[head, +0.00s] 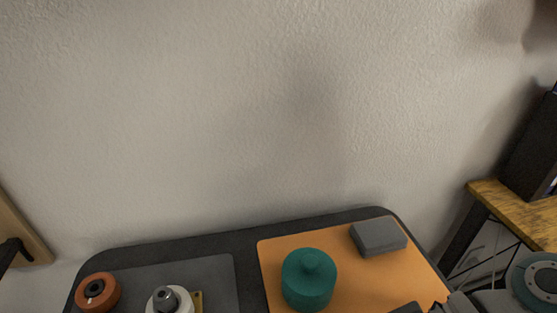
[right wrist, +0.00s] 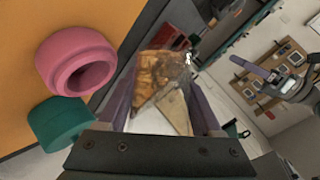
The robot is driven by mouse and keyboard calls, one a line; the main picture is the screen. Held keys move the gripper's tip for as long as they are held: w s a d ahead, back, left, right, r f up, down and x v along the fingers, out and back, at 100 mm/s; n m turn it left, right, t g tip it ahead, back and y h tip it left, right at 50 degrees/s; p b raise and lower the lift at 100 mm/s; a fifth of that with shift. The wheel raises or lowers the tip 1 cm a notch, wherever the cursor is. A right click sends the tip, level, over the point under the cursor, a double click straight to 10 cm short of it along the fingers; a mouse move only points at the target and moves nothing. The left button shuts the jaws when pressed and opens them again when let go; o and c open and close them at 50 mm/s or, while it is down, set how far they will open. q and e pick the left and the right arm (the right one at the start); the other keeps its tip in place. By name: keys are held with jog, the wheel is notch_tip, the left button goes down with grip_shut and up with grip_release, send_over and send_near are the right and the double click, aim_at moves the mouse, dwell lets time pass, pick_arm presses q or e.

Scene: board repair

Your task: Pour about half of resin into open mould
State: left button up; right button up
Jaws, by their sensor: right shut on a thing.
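My right gripper (right wrist: 160,95) is shut on an amber-brown, mottled thing (right wrist: 160,70) that shows between its dark purplish fingers in the right wrist view. I cannot tell its full shape or how full it is. A pink, thick-walled round piece with an open hollow (right wrist: 78,62) is left of the gripper, by the orange mat, apart from it. A teal round piece (right wrist: 60,123) is below it. In the head view a teal round piece with a domed knob (head: 309,280) stands on the orange mat (head: 285,245). My left gripper is out of view.
A grey block (head: 378,237) lies at the mat's back right. On the left, a grey mat (head: 215,270) has a white and grey round part (head: 170,300) by it and an orange-red roller (head: 97,291). A wooden shelf (head: 515,215) stands right; a wall is behind.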

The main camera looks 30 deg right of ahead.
jog(key=shift+f+m+g, duration=0.1)
jog(key=shift+m+g, duration=0.3)
dwell(0.6)
jog(key=shift+r+m+y, duration=0.2)
jog(key=shift+m+y, duration=0.1)
jog(key=shift+y, duration=0.2)
jog(key=shift+s+a+r+g, duration=0.1)
jog(key=shift+s+a+g, duration=0.25)
jog(key=shift+s+g, duration=0.1)
dwell(1.4)
jog(key=shift+f+m+g+y+b, duration=0.25)
jog(key=shift+f+m+y+b, duration=0.25)
jog(key=shift+b, duration=0.55)
dwell(1.0)
